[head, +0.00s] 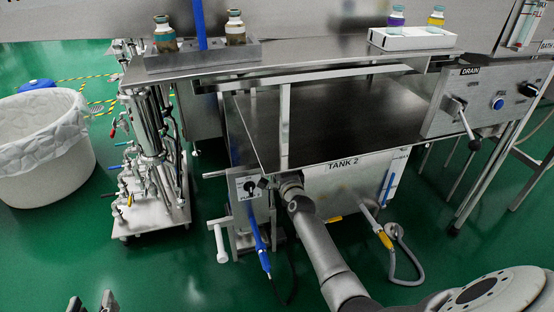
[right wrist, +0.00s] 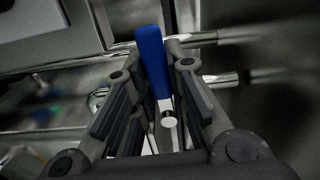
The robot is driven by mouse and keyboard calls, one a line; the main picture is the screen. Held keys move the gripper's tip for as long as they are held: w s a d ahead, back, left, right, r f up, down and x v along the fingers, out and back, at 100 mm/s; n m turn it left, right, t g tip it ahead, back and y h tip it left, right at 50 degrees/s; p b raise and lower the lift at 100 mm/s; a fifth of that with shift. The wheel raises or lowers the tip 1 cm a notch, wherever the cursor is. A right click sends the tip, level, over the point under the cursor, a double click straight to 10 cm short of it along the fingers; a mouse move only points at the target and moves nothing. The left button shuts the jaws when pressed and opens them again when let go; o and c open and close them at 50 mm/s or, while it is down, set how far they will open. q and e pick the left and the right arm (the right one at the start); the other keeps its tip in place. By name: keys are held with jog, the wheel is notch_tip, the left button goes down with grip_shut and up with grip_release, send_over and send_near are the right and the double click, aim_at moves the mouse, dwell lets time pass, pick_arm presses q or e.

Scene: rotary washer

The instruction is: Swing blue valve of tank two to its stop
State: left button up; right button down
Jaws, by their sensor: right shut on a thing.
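Tank 2 (head: 345,190) is a steel tank with a "TANK 2" label, under the dark bench top in the middle of the head view. My right gripper (head: 266,183) reaches its left front corner, beside a small control panel. In the right wrist view, a blue valve handle (right wrist: 151,60) stands upright between the fingers of my right gripper (right wrist: 156,95), which is shut on it. In the head view the gripper and wrist hide this handle. My left gripper (head: 91,304) shows only its fingertips at the bottom left edge, apart and empty.
A yellow-handled valve with a grey hose (head: 386,240) is to the right. A piping stand (head: 150,170) and a lined white bin (head: 45,150) stand left. Green floor is free between.

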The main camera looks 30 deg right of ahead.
pick_arm(q)
jog(key=shift+s+a+f, duration=0.1)
jog(key=shift+s+f, duration=0.05)
jog(key=shift+f, duration=0.25)
pick_arm(e)
jog(key=shift+r+m, duration=0.1)
jog(key=shift+m, duration=0.3)
pick_arm(q)
jog(key=shift+g, duration=0.3)
pick_arm(e)
jog(key=c, duration=1.4)
grip_release()
jog(key=v, duration=1.2)
jog(key=shift+d, duration=0.1)
